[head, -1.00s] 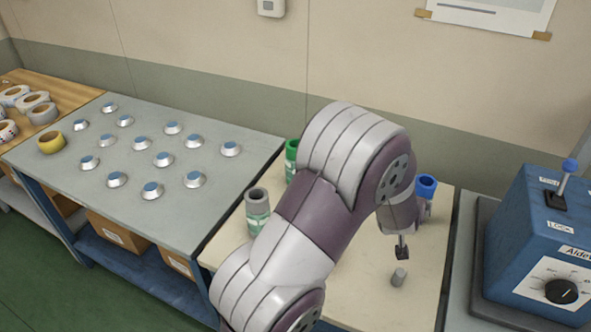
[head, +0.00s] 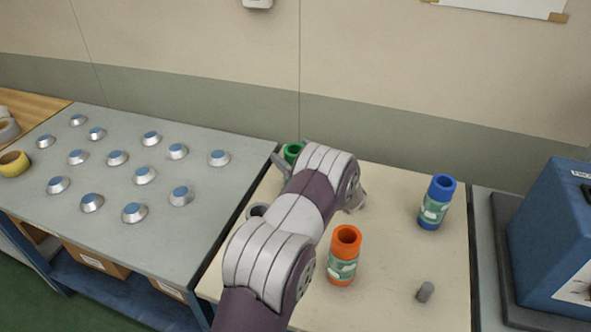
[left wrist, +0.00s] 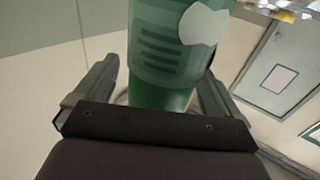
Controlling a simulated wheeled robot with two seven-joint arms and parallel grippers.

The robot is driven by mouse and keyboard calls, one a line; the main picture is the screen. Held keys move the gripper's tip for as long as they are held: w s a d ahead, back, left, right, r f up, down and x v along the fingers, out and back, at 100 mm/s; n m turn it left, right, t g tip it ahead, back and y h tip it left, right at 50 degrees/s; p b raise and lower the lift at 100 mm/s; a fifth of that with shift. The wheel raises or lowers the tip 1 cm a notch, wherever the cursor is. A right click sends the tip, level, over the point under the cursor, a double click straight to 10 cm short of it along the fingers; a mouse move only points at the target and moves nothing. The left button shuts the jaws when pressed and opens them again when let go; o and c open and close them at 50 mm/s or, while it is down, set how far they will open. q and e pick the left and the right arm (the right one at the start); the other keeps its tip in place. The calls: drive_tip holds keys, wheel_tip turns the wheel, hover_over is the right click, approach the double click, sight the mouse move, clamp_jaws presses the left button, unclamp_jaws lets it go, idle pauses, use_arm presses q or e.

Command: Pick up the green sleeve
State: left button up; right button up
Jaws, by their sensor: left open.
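The green sleeve (head: 292,152) stands at the back left of the cream table (head: 390,275), mostly hidden behind my left arm in the head view. In the left wrist view the green sleeve (left wrist: 165,45), with a paler label and a white patch, stands between the two fingers. My left gripper (left wrist: 160,75) is open around it, with a narrow gap visible at the left finger. In the head view only a bit of a grey finger shows beside the sleeve. My right gripper is in neither view.
An orange sleeve (head: 343,258), a blue sleeve (head: 437,202) and a small grey peg (head: 425,291) stand on the cream table. A grey sleeve (head: 257,209) is partly hidden by my arm. Left is a grey table (head: 215,195) with several blue-topped discs; right, a blue machine (head: 555,225).

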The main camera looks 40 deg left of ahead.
use_arm(q)
drive_tip(key=shift+x, duration=0.75)
drive_tip(key=shift+d, duration=0.1)
drive_tip(key=c, duration=1.7)
drive_tip(key=shift+r, duration=0.1)
clamp_jaws()
